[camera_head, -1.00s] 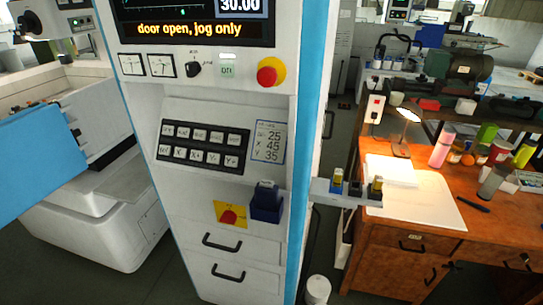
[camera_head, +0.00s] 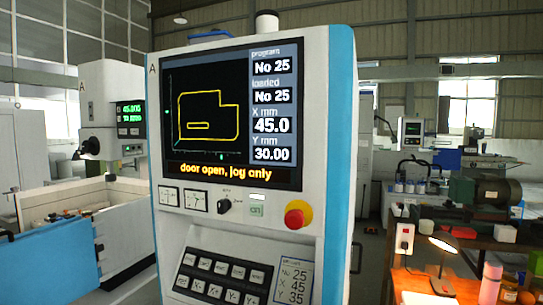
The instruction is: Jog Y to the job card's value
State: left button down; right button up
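The control cabinet's screen (camera_head: 234,115) reads program No 25, loaded No 25, X mm 45.0 and Y mm 30.00, with "door open, jog only" in yellow below. The job card (camera_head: 293,281) right of the keys reads No 25, X 45, Y 35. Neither of my grippers is in view.
A red emergency knob (camera_head: 298,214), a black rotary switch (camera_head: 224,206) and a green-lettered "on" button (camera_head: 257,210) sit under the screen. The machine's open tank (camera_head: 62,200) is at left. A lamp-lit bench (camera_head: 435,284) stands at right.

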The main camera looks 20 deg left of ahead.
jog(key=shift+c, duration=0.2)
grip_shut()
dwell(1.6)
